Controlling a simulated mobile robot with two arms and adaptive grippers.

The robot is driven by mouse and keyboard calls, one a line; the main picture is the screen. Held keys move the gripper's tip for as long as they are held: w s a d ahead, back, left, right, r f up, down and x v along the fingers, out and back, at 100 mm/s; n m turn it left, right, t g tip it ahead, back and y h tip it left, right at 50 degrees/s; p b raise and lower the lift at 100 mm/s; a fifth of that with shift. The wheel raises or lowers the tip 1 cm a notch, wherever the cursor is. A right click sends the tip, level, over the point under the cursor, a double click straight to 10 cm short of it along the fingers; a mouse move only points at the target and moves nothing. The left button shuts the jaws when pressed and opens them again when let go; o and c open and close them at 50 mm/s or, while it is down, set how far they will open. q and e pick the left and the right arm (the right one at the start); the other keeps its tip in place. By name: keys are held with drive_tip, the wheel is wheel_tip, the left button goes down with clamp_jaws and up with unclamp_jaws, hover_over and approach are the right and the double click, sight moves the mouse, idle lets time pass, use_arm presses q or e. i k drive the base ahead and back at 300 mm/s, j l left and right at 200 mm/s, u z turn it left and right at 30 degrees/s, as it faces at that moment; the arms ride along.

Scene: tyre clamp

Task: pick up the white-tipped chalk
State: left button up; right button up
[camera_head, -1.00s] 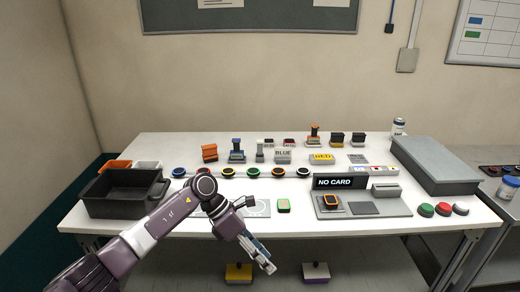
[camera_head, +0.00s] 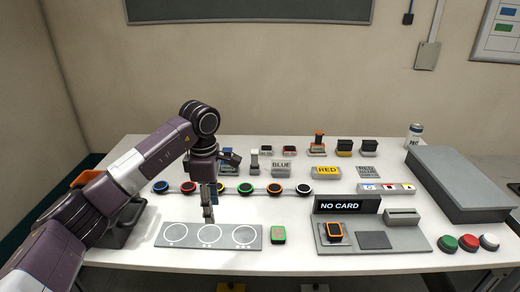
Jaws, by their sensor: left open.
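I cannot make out a white-tipped chalk anywhere in the head view. My left gripper (camera_head: 208,214) is open and points down over the table, above the back edge of a grey plate with three circles (camera_head: 180,241). No object shows between its fingers. My right gripper is out of view.
A row of coloured round buttons (camera_head: 275,189) lies behind the plate. A NO CARD sign (camera_head: 347,204) stands by a grey panel (camera_head: 388,260). A big grey box (camera_head: 455,185) takes up the right side.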

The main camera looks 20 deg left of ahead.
sight(255, 153)
drive_tip(key=i, duration=1.3)
